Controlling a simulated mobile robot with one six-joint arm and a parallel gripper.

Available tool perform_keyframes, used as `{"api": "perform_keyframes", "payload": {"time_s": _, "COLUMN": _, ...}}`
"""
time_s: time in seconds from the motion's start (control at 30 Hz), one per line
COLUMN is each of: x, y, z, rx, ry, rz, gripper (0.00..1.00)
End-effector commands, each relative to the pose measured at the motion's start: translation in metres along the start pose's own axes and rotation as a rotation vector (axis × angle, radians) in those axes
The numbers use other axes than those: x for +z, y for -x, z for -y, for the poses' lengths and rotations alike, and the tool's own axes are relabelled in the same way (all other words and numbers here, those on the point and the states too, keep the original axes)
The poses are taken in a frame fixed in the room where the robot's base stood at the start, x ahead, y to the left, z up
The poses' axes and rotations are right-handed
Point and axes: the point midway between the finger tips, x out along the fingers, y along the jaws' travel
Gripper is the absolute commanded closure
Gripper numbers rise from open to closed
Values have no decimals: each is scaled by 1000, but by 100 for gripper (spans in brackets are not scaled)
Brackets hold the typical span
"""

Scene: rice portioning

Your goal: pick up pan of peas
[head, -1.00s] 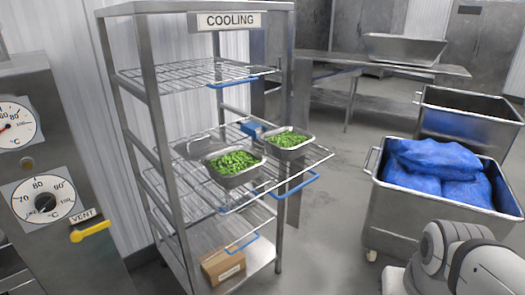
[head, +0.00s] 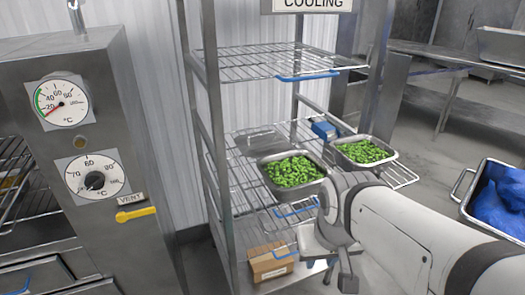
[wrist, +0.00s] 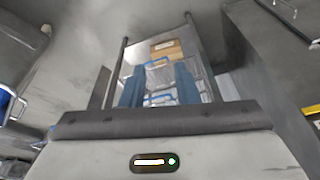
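Two metal pans of green peas stand side by side on the middle wire shelf of the cooling rack (head: 212,120). The left pan (head: 289,193) is nearer, and the right pan (head: 368,167) sits just to its right. My gripper (head: 335,268) is in front of the rack, lower than the pans, apart from both. In the wrist view my gripper (wrist: 158,88) shows two blue-grey fingers spread apart with nothing between them. Neither pan can be made out clearly in the wrist view.
A blue object (head: 324,130) lies behind the pans. A cardboard box (head: 270,262) is on the bottom shelf and shows in the wrist view (wrist: 166,48). A cabinet with dials (head: 95,180) stands left. A bin with blue bags (head: 500,200) stands right.

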Motion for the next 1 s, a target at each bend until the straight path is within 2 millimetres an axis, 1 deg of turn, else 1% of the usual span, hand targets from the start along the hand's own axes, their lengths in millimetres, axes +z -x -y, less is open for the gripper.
{"api": "perform_keyframes", "payload": {"time_s": 0.27, "x": 0, "y": 0, "z": 0, "rx": 0, "ry": -1, "rz": 1, "gripper": 72}}
{"api": "perform_keyframes", "payload": {"time_s": 0.37, "x": -7, "y": 4, "z": 1, "rx": 0, "ry": 9, "rz": -3, "gripper": 72}}
{"api": "perform_keyframes", "payload": {"time_s": 0.43, "x": -23, "y": 10, "z": 4, "rx": 1, "ry": 32, "rz": -13, "gripper": 72}}
{"api": "perform_keyframes", "payload": {"time_s": 0.47, "x": -33, "y": 14, "z": 12, "rx": 2, "ry": 39, "rz": -20, "gripper": 72}}
{"api": "perform_keyframes", "payload": {"time_s": 0.5, "x": -49, "y": 20, "z": 20, "rx": 5, "ry": 60, "rz": -30, "gripper": 72}}
{"api": "perform_keyframes", "payload": {"time_s": 0.57, "x": -77, "y": 28, "z": 28, "rx": 5, "ry": 101, "rz": -51, "gripper": 72}}
{"api": "perform_keyframes", "payload": {"time_s": 0.6, "x": -97, "y": 32, "z": 34, "rx": 6, "ry": 132, "rz": -65, "gripper": 72}}
{"api": "perform_keyframes", "payload": {"time_s": 0.7, "x": -142, "y": 39, "z": 48, "rx": 7, "ry": 200, "rz": -102, "gripper": 72}}
{"api": "perform_keyframes", "payload": {"time_s": 0.8, "x": -177, "y": 42, "z": 63, "rx": 8, "ry": 256, "rz": -133, "gripper": 72}}
{"api": "perform_keyframes", "payload": {"time_s": 0.9, "x": -202, "y": 43, "z": 74, "rx": 8, "ry": 298, "rz": -156, "gripper": 72}}
{"api": "perform_keyframes", "payload": {"time_s": 1.0, "x": -215, "y": 40, "z": 81, "rx": 7, "ry": 320, "rz": -170, "gripper": 72}}
